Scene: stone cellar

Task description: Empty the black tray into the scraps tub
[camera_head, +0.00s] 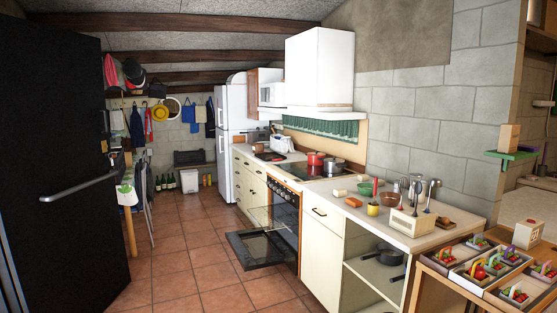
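My gripper is not in view. A dark flat thing (270,156) lies on the far part of the counter, left of the hob; it may be the black tray, but it is too small to tell or to see what is on it. I cannot pick out a scraps tub for certain. A small white bin (190,181) stands on the floor at the far end of the room. A green bowl (366,188) and a brown bowl (389,186) are on the near counter.
The oven door (264,250) hangs open into the aisle. A red pot (316,159) and a steel pot (333,165) are on the hob. A black door with a handle (65,150) fills the left. Fruit punnets (516,295) are front right. The tiled floor (185,245) is otherwise clear.

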